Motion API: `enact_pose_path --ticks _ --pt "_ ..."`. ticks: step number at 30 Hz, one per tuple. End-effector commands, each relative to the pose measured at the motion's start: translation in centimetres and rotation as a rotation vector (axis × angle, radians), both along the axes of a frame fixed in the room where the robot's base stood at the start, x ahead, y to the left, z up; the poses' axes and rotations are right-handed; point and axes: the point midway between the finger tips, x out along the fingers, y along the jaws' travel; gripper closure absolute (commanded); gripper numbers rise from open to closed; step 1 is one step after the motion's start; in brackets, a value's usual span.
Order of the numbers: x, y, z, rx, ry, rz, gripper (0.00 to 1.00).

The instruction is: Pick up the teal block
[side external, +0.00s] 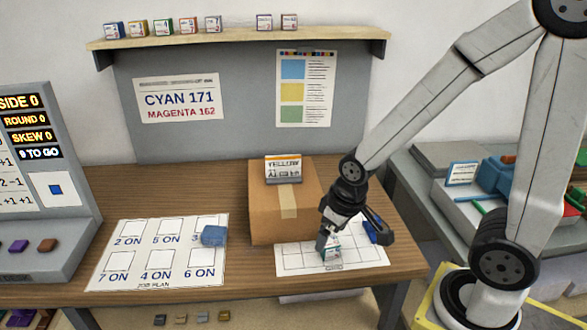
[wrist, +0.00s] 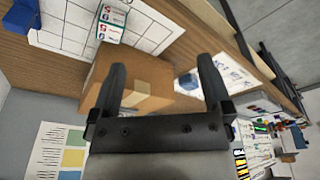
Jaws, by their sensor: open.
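A small block with a white, red-marked face and teal-green edges (side external: 331,248) stands on the white grid sheet (side external: 290,262); it is the closest match to teal. It also shows at the top of the wrist view (wrist: 111,24). My gripper (side external: 352,234) is over the grid sheet, close to this block in the side view and partly in front of it. In the wrist view my gripper (wrist: 162,68) has its two fingers wide apart, with nothing held between them. A blue block (side external: 370,232) lies on the same sheet, partly hidden behind my gripper.
Another blue block (side external: 214,235) sits on the job plan sheet (side external: 150,265) at left. A console (side external: 45,180) stands at far left.

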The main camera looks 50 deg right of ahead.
Motion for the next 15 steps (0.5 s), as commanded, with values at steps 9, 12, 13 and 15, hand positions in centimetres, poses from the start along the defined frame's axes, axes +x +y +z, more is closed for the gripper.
enact_pose_path --ticks 9,12,13,15 --pt "-0.7 -2.2 -2.2 0.102 0.166 -0.267 0.00" --pt "-1.1 -3.1 -3.4 0.175 0.257 -0.420 0.00" --pt "-1.2 -3.3 -3.7 0.200 0.285 -0.470 0.00" --pt "-1.4 -3.9 -4.5 0.264 0.350 -0.586 0.00"
